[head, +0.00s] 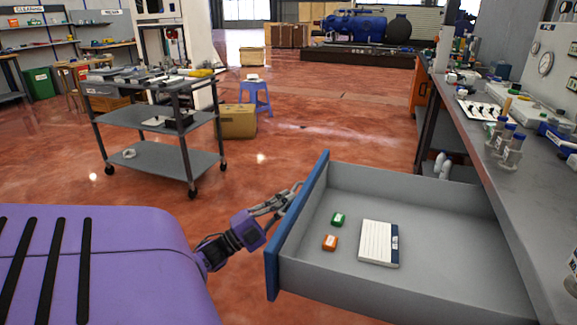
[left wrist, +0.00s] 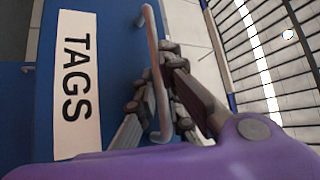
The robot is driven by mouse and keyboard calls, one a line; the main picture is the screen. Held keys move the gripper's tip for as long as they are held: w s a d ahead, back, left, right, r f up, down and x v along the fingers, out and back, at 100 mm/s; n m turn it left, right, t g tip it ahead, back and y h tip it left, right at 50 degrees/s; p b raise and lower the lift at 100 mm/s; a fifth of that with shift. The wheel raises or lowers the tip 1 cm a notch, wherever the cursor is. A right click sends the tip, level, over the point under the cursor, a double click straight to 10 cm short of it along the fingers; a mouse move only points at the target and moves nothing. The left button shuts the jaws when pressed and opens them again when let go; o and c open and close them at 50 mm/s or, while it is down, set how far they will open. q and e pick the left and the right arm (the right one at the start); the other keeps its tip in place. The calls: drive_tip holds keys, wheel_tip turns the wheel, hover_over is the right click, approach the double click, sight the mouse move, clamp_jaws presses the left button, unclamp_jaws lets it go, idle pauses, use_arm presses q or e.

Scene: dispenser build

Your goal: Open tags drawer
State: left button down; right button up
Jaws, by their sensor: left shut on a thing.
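The tags drawer (head: 440,196) is pulled out from under the workbench at the right, with its grey inside in view. Its blue front (head: 299,225) faces left. In the left wrist view a white label (left wrist: 76,85) reading TAGS is on the blue front, beside a bar handle (left wrist: 155,75). My left gripper (head: 290,197) is at the outer side of the blue front. In the left wrist view its fingers (left wrist: 157,95) are shut around the handle. In the drawer lie a green tag box (head: 338,219), an orange one (head: 330,242) and a white lined pad (head: 378,243). My right gripper is not in view.
The workbench (head: 480,140) with bottles and instruments runs along the right. A grey wheeled cart (head: 160,157) stands at the left, with a cardboard box (head: 236,121) and a blue stool (head: 255,97) behind it. The red floor between cart and drawer is clear.

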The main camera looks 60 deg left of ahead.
use_arm(q)
drive_tip(key=shift+f, duration=0.15)
drive_tip(key=c, duration=2.1)
unclamp_jaws()
drive_tip(key=v, duration=1.2)
drive_tip(key=shift+d, duration=0.1)
